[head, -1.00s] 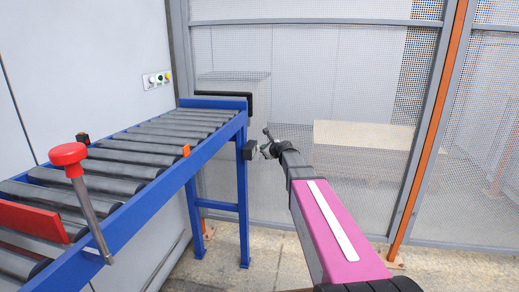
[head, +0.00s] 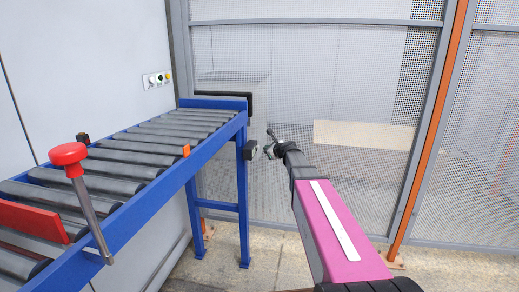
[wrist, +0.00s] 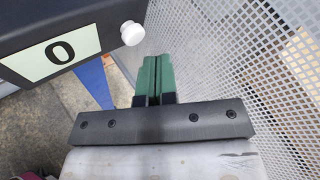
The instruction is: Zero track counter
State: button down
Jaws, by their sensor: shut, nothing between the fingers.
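The track counter is a dark box with a pale display (wrist: 59,51) that reads 0, at the upper left of the wrist view. A round white button (wrist: 132,33) sticks out of its side. In the head view the counter (head: 248,150) is a small dark box by the far end post of the conveyor. My gripper (wrist: 157,60), with green fingers, is shut and empty. Its tips lie just below and right of the button in the wrist view, with no contact visible. In the head view my gripper (head: 269,152) is just right of the counter.
A blue roller conveyor (head: 203,148) runs along the left wall, with a red knob lever (head: 68,153) and a red board (head: 30,220). A wall button panel (head: 157,79) is behind it. Mesh fencing (head: 300,90) stands behind my gripper. Floor right of the conveyor is clear.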

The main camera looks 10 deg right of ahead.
jog(key=d, duration=0.1)
jog(key=s+d, duration=0.1)
jog(key=d, duration=0.2)
jog(key=shift+s+d, duration=0.25)
jog(key=shift+d, duration=0.05)
dwell(0.5)
